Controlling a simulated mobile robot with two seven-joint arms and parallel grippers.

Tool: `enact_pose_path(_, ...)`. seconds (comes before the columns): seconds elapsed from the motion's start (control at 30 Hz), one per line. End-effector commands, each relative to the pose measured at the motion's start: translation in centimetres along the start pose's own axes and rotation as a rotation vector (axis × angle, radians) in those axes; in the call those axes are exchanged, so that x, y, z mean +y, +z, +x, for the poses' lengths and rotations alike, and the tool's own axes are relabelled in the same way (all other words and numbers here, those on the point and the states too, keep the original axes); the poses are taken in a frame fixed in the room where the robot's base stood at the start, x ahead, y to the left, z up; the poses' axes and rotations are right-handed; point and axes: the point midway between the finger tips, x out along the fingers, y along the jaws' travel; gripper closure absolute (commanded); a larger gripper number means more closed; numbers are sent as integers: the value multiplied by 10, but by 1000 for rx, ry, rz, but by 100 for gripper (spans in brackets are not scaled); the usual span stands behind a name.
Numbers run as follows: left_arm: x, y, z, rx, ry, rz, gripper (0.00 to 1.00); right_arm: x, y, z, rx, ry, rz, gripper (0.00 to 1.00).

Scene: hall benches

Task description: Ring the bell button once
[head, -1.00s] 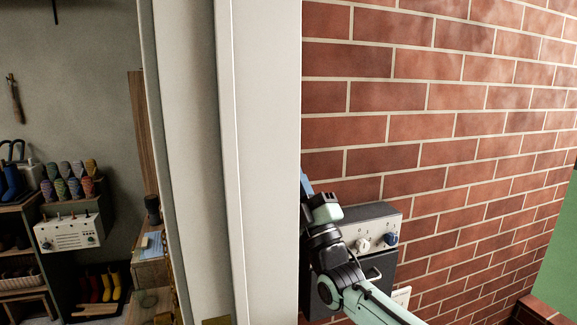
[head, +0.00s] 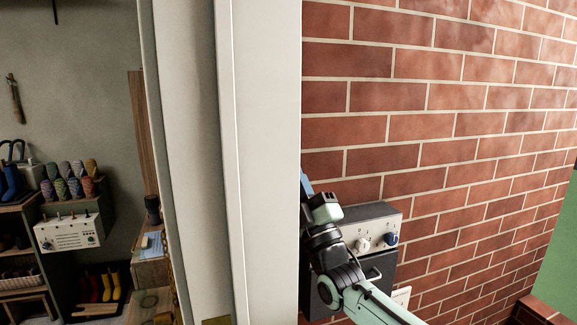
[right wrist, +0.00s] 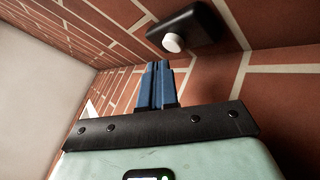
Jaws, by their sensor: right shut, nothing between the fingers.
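The bell button, a round white knob (right wrist: 172,43) on a dark oblong housing (right wrist: 190,28), is on the red brick wall in the right wrist view. My right gripper's blue fingers (right wrist: 158,68) are shut together and empty. Their tips lie just below the button in that picture, and a small gap shows between them. In the head view my right gripper (head: 304,180) shows partly at the edge of the pale door frame, and the bell button is not visible there. My left gripper is not in view.
A grey box with knobs (head: 378,229) is on the brick wall close behind my right arm. A pale door frame (head: 268,150) stands left of the arm. Beyond it are shelves with boots and a white switch panel (head: 70,233). A white wall plate (head: 402,296) sits low.

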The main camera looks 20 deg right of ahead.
Motion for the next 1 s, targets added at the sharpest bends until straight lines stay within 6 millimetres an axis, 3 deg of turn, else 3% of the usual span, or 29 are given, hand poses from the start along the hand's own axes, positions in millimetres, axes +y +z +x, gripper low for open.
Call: enact_pose_path(1.0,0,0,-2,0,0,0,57,-5,5,7,0,0,0,100)
